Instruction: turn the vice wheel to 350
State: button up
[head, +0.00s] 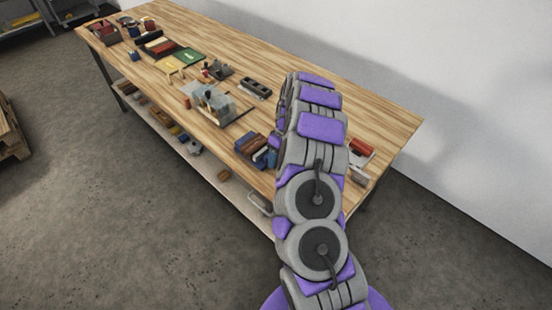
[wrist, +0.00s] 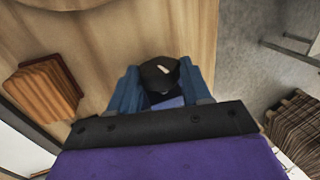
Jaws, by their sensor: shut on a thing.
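The vice wheel (wrist: 158,76) is a dark, rounded wheel with a small pale mark on its face. It shows in the middle of the wrist view. My gripper (wrist: 161,92) is shut on it, with blue parts close on its left and right sides. The lower side of the wheel is hidden by my gripper. In the head view my arm hides the gripper and the wheel.
The long wooden table (head: 385,118) holds a green book (head: 190,55), a grey device (head: 213,98) and several small items. A brown stack (wrist: 46,88) lies left of my gripper in the wrist view. A white wall (head: 470,90) stands behind the table. Open floor lies in front.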

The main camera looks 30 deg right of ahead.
jog(key=y, duration=0.1)
jog(key=g+y+b, duration=0.1)
jog(key=y, duration=0.1)
jog(key=shift+d+f, duration=0.3)
jog(key=shift+d, duration=0.1)
jog(key=shift+w+d+g+y+p, duration=0.1)
jog(key=shift+g+y+p, duration=0.3)
jog(key=shift+y+p, duration=0.45)
jog(key=shift+y, duration=0.35)
jog(key=o, duration=1)
jog(key=shift+o, duration=0.2)
jog(key=shift+b, duration=0.3)
jog(key=shift+a+h+b, duration=0.2)
jog(key=shift+h+b, duration=0.2)
